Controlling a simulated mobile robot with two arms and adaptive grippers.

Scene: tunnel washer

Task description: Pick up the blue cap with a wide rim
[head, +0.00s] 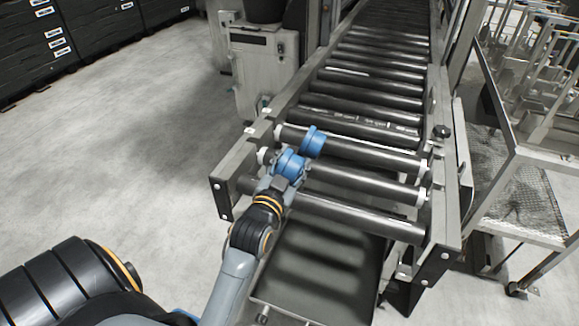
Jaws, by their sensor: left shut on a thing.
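A blue cap with a rim (312,141) shows over the near rollers of the conveyor, just beyond the end of my left arm. My left gripper (300,156) reaches in from the lower left and is shut on the cap. A second round blue piece (289,164) shows at the arm's end, right below and left of the cap. I cannot tell whether it is a separate cap or part of my wrist. The fingertips are small and partly hidden by the blue shapes. I cannot tell whether the cap touches the rollers. My right gripper is not in view.
The roller conveyor (365,130) runs away to the top, with metal side rails (236,160). A dark panel (320,262) lies below its near end. A metal cart (520,205) stands at the right. Black crates (30,52) stand at upper left. The floor at left is clear.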

